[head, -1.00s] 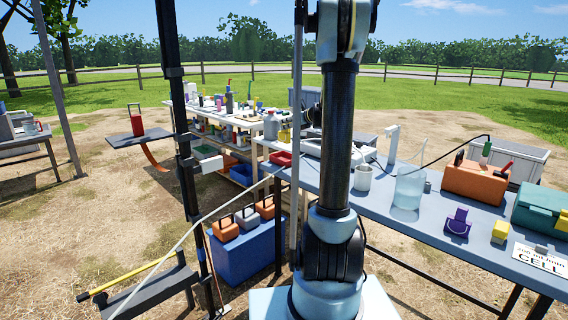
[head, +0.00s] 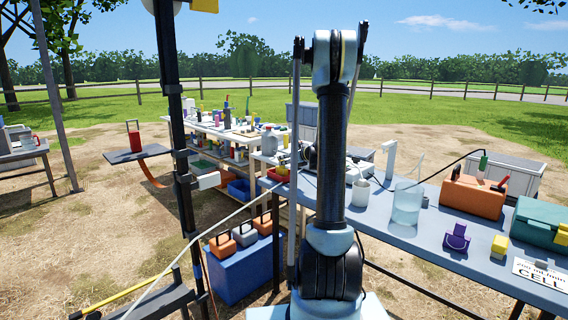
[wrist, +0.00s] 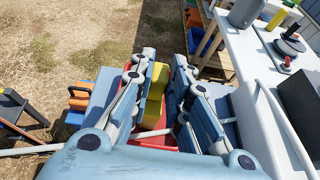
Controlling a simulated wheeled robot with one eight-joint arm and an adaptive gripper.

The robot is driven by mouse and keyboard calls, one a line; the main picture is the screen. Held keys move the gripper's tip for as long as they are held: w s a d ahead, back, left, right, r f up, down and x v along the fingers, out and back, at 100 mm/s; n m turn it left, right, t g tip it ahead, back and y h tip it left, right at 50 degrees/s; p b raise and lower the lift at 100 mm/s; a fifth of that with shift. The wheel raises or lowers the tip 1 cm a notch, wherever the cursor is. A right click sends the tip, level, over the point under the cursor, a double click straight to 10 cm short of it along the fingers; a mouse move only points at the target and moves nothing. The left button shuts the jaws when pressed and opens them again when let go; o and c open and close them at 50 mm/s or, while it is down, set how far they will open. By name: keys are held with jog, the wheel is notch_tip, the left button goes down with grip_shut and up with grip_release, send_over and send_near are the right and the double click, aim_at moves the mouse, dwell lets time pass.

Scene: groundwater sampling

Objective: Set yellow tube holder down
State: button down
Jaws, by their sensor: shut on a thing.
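The yellow tube holder (wrist: 155,92) is a yellow block between the fingers of my gripper (wrist: 164,60) in the wrist view. My gripper is shut on it. A red tray (wrist: 158,138) shows below and behind the holder; I cannot tell whether the two touch.
The blue-topped table (head: 416,232) carries a white mug (head: 361,193), a clear beaker (head: 407,203), a purple holder (head: 457,237), another yellow block (head: 500,246) and an orange case (head: 473,196). A blue bin (head: 243,266) with small cases stands on the ground at left.

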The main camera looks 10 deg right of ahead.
jog(key=c, duration=1.5)
grip_release()
jog(key=shift+c, duration=0.2)
jog(key=v, duration=1.2)
jog(key=s+a+f+n+g+h, duration=0.1)
jog(key=s+a+n+g, duration=0.1)
jog(key=s+a+n, duration=0.4)
jog(key=s+a+f+n+g, duration=0.1)
jog(key=s+n+g, duration=0.15)
jog(key=s, duration=0.55)
jog(key=s+a+f+n+g+h, duration=0.1)
jog(key=s+a+n, duration=0.3)
jog(key=s+n, duration=0.25)
jog(key=s+d+f+n+g+h, duration=0.1)
jog(key=s+f+n, duration=0.2)
jog(key=s+n, duration=0.2)
jog(key=s+d+f+n+g+h, duration=0.1)
jog(key=s+n, duration=0.4)
jog(key=s, duration=0.6)
jog(key=s+d+f+n+g+h, duration=0.1)
jog(key=s+f+n+h, duration=0.2)
jog(key=s, duration=0.6)
notch_tip(320, 180, down, 3)
jog(key=shift+d+r+n+g, duration=0.25)
jog(key=shift+d+n+g, duration=0.15)
jog(key=shift+n, duration=0.6)
